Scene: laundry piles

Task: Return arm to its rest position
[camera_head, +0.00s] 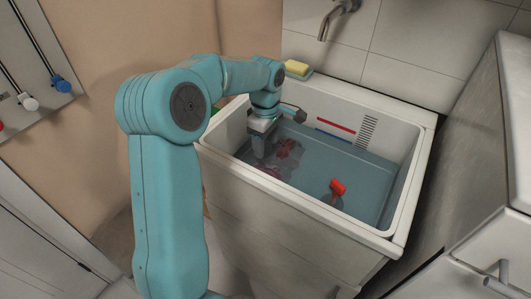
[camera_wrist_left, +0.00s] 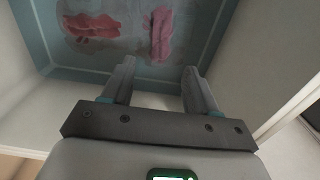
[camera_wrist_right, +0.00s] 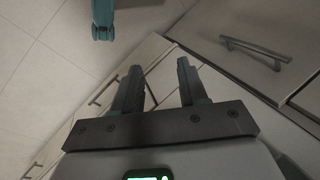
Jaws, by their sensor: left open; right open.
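My left arm reaches from the left over a white sink in the head view.
The sink (camera_head: 415,185) has raised white rims around the gripper. A yellow sponge (camera_head: 297,67) sits on the back left corner, below a wall tap (camera_head: 335,18). A grey-white cabinet (camera_head: 480,150) stands to the right.

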